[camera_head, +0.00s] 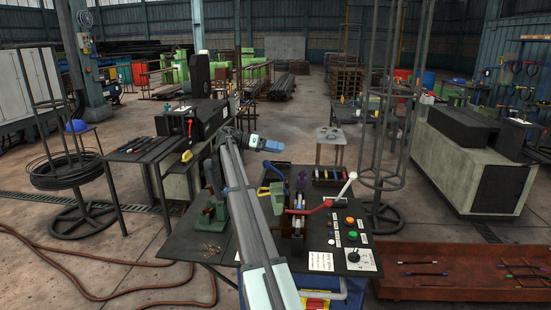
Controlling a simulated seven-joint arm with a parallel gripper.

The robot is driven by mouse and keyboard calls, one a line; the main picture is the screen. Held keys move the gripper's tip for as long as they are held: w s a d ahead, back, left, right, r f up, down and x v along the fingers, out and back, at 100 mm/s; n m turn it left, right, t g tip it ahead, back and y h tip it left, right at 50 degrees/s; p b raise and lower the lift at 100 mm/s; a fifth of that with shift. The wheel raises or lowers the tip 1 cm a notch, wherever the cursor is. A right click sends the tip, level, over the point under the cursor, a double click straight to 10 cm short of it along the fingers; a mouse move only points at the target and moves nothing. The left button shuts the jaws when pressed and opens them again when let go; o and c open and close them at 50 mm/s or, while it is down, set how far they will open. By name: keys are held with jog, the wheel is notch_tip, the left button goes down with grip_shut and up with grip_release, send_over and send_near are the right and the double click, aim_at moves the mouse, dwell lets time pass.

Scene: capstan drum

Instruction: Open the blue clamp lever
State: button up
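The blue clamp lever appears as a dark blue curved handle (272,170) at the back left of the bench, just right of my arm. Its pivot and lower end are hard to make out. My arm runs from the bottom centre up over the bench. My gripper (268,144) is small at the arm's far end, above and behind the blue lever and apart from it. Its fingers are too small to tell open from shut. A red lever (312,208) and a white-knobbed lever (347,184) stand right of the arm.
The dark bench (310,240) carries a green device (209,213) left of my arm. A tall wire frame (382,200) stands beyond the bench's right side.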

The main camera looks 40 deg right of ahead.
notch_tip(320, 180, up, 5)
jog(key=shift+f, duration=0.15)
dwell(1.7)
